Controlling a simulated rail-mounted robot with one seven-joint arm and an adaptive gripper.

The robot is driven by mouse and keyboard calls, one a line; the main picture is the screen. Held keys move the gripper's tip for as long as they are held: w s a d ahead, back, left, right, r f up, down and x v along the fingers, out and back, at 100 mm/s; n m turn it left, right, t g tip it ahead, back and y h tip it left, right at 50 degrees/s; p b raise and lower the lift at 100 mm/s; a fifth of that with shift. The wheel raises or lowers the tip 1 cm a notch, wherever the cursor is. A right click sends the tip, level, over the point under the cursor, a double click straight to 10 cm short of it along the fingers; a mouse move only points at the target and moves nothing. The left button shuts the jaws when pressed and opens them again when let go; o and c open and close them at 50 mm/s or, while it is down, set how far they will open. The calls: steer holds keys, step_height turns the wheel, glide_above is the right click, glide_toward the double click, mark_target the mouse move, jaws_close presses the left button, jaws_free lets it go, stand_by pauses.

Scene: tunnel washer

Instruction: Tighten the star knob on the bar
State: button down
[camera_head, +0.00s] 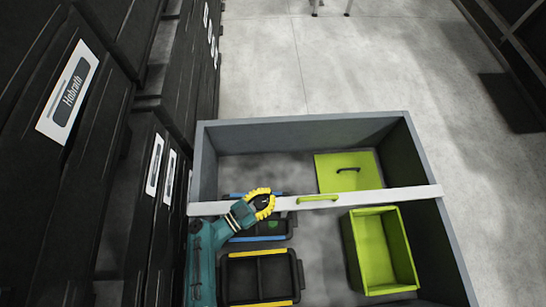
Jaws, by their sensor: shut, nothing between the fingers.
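The pale bar (375,198) lies across the grey bin from its left wall to its right rim. It carries a lime-green grip (318,198) near its middle. My gripper (265,202) has yellow ridged fingers curled into a ring shape. It is shut with nothing held and appears over the left part of the bar, left of the green grip. I cannot tell whether it touches the bar. I cannot make out a star knob; the dark patch inside the yellow ring is too small to identify, and my gripper and arm hide part of the bar's left side.
The grey bin (300,128) holds a lime-green open box (405,250), a green lid with a dark handle (333,180), and a black tray with yellow edging (259,302). Dark cabinets (75,150) stand close on the left.

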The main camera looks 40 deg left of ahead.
steer(key=c, duration=1.7)
jaws_free()
steer(key=shift+a, duration=0.35)
steer(key=shift+c, duration=0.2)
steer(key=o, duration=0.5)
steer(key=shift+s+a, duration=0.25)
steer(key=shift+s, duration=0.15)
steer(key=o, duration=0.7)
steer(key=shift+d, duration=0.1)
steer(key=shift+s, duration=0.1)
steer(key=s, duration=0.5)
steer(key=s+a, duration=0.1)
steer(key=s, duration=0.1)
steer(key=shift+s, duration=0.15)
